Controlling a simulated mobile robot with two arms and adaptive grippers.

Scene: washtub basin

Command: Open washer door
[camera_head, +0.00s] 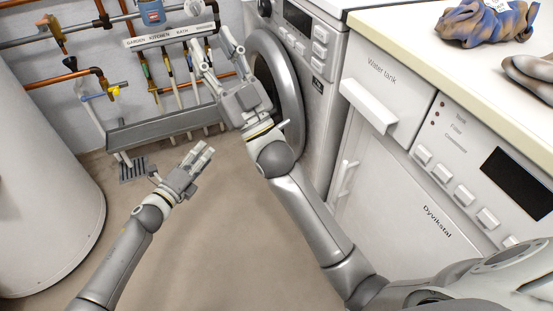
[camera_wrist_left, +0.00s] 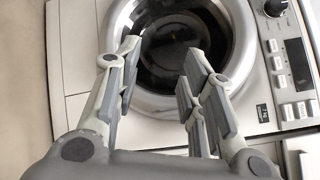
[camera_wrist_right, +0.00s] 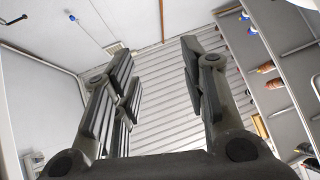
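The washer (camera_head: 318,75) stands against the back wall in the head view, its front facing left. Its round door (camera_head: 291,75) has a wide silver ring and is partly hidden by my right gripper and arm. In the left wrist view the door (camera_wrist_left: 236,40) shows its dark glass and looks shut. My right gripper (camera_head: 208,45) is open and empty, close in front of the door, its fingers pointing toward the back wall. My left gripper (camera_head: 203,153) is lower and farther left, apart from the door. Its fingers are open and empty in the left wrist view (camera_wrist_left: 160,60), pointing toward the door.
A white dryer-like machine (camera_head: 385,190) with a water tank drawer (camera_head: 385,85) stands right of the washer. Crumpled cloth (camera_head: 485,22) lies on its pale top. A large white cylinder (camera_head: 40,190) is at left. Pipes and a grey trough (camera_head: 165,125) line the wall. The floor between is clear.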

